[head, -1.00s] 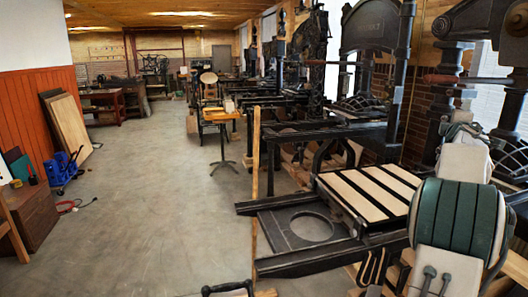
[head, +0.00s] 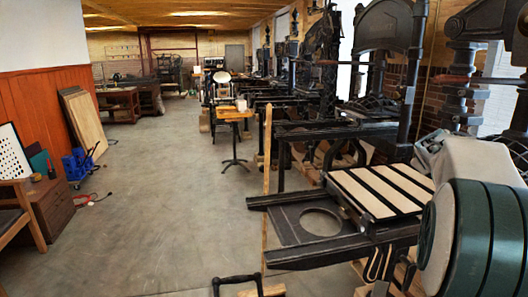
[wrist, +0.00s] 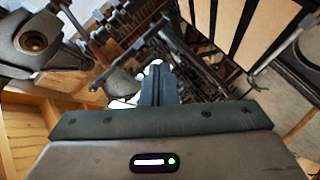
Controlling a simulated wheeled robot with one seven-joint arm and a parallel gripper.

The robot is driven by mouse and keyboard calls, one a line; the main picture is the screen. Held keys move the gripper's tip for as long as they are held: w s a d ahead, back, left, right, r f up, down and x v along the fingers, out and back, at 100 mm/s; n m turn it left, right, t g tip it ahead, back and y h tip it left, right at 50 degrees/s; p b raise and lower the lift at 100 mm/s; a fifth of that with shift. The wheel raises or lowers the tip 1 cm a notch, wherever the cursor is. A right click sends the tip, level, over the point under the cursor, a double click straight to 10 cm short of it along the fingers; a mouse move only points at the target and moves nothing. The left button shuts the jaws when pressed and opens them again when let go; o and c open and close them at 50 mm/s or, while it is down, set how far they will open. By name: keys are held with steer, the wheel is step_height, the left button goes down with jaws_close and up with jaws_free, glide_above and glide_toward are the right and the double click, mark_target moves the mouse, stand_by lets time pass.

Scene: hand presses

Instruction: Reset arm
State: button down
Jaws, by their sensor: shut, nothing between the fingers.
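My gripper (wrist: 158,85) shows in the wrist view, with its dark fingers together and nothing between them. It points toward parts of the presses, and no finger is seen touching them. In the head view my arm fills the lower right corner, with its green-banded link close to the camera. The gripper itself cannot be made out in the head view. The nearest hand press (head: 395,30) stands behind the arm on the right, with its striped bed (head: 380,192) drawn out. The arm hides part of the press on the far right.
A row of presses runs back along the right. The grey floor (head: 150,200) at centre left is clear.

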steer(key=s+a+f+m+g+y, duration=0.1)
steer(key=s+a+f+g+y, duration=0.15)
steer(key=s+a+f, duration=0.55)
steer(key=s+a+f+m+g+y, duration=0.1)
steer(key=s+a+f+m+y, duration=0.2)
steer(key=a, duration=1)
steer(key=s+a+f+g+y, duration=0.1)
steer(key=s+a+f+g, duration=0.1)
steer(key=s+a+f, duration=0.3)
steer(key=s+a+f+g+y, duration=0.2)
steer(key=s+a+f, duration=0.4)
steer(key=s+a, duration=0.3)
steer(key=s, duration=0.4)
steer(key=shift+s+f, duration=0.2)
steer(key=shift+s, duration=0.1)
steer(key=shift+g+y, duration=0.25)
